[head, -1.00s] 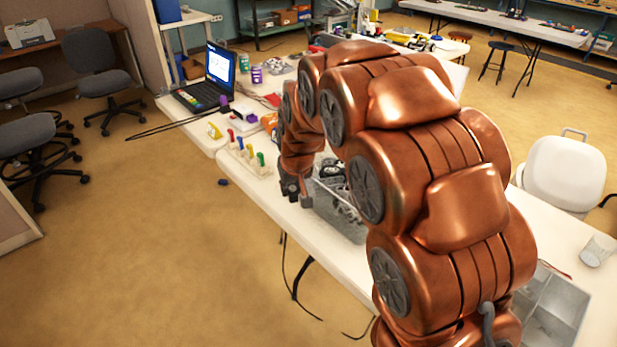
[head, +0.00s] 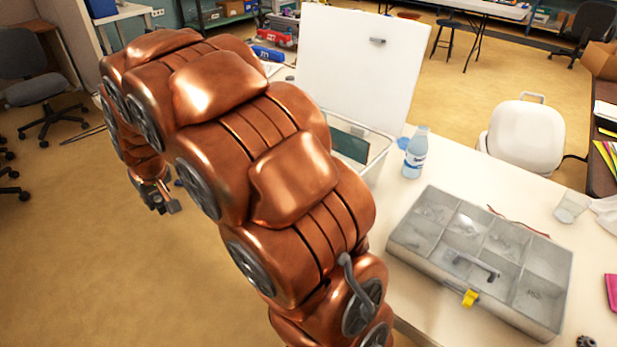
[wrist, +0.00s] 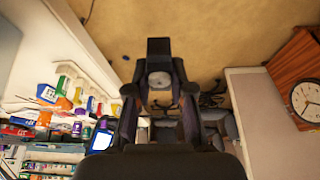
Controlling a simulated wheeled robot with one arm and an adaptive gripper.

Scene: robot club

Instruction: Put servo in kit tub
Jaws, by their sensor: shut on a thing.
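My gripper (head: 160,195) is at the left in the head view, over open floor beyond the table edge. In the wrist view my gripper (wrist: 159,92) is shut on a small dark block with a pale round part, which looks like the servo (wrist: 158,78). My fingers cover its sides, and the servo cannot be made out in the head view. A clear, pale-rimmed tub (head: 378,152), which may be the kit tub, stands on the table behind my arm. A dark green flat thing is inside it. My arm hides the tub's left part.
A compartment case (head: 400,240) with a clear lid and yellow latch lies on the table (head: 455,180). A water bottle (head: 415,152) stands beside the tub. A tall white panel (head: 355,65) rises behind it. A clear cup (head: 571,207) stands at the right.

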